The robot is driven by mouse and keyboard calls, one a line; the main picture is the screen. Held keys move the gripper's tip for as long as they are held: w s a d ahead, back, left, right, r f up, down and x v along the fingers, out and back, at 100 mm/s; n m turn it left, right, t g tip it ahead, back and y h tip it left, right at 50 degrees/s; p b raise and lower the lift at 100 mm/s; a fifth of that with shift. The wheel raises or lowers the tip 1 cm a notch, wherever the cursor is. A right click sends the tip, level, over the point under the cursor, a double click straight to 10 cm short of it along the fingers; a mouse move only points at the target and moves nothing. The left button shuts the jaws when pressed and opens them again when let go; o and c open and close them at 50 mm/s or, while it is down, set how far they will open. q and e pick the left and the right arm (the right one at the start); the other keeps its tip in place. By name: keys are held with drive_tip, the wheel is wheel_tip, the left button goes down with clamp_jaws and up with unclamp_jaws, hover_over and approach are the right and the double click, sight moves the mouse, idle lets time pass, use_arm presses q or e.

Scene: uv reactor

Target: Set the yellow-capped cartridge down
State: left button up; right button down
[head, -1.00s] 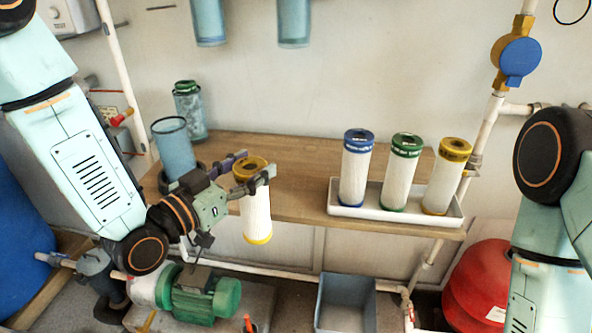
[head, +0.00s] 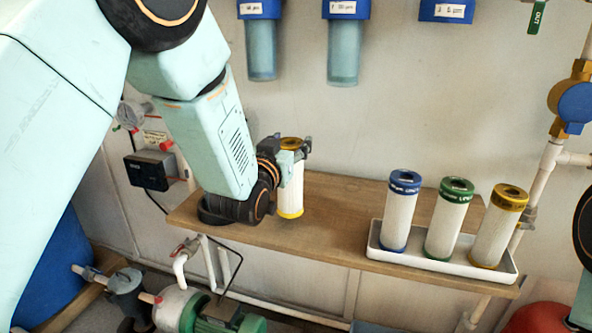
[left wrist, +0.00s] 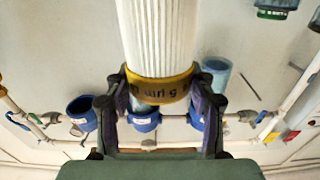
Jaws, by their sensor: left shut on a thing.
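My left gripper (head: 296,148) is shut on the yellow cap of a white pleated cartridge (head: 291,188). The cartridge is upright over the left part of the wooden shelf (head: 330,228). Its yellow bottom ring is at or just above the wood; I cannot tell if it touches. In the left wrist view the two fingers (left wrist: 162,112) press on both sides of the yellow cap (left wrist: 160,88). A second yellow-capped cartridge (head: 497,228) stands in the white tray. My right gripper is not in view.
The white tray (head: 395,262) at the shelf's right also holds a blue-capped cartridge (head: 400,212) and a green-capped cartridge (head: 449,218). Bare wood lies between the held cartridge and the tray. Blue-topped housings (head: 345,45) hang on the wall above. A green pump (head: 225,322) is below.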

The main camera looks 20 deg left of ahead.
use_arm(q)
wheel_tip(320, 180, down, 4)
drive_tip(key=shift+a+f+b, duration=0.1)
drive_tip(key=shift+b, duration=0.4)
drive_tip(key=o, duration=1.2)
drive_tip(key=shift+a+f, duration=0.1)
drive_tip(key=shift+c, duration=0.2)
drive_tip(key=o, duration=0.5)
drive_tip(key=shift+c, duration=0.2)
